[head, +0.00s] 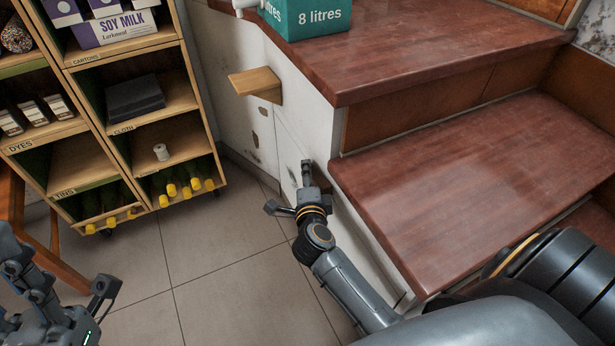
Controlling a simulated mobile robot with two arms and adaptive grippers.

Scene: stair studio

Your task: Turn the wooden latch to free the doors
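The wooden latch (256,84) is a light wood block on the white cupboard doors (262,128) below the upper step. It sticks out to the left. My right gripper (289,188) is open and empty, with its fingers spread. It is low beside the white panel, below the latch in the picture and clear of it. One fingertip is close to the panel; I cannot tell whether it touches. My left gripper (62,262) is at the bottom left, partly cut off by the frame edge. Its fingers look spread, with nothing seen between them.
Red-brown wooden steps (450,170) fill the right side, above and beside my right arm. A green box marked 8 litres (310,18) stands on the upper step. A wooden shelf unit (190,100) with cartons, cloth and bottles stands left. The tiled floor (200,255) between is clear.

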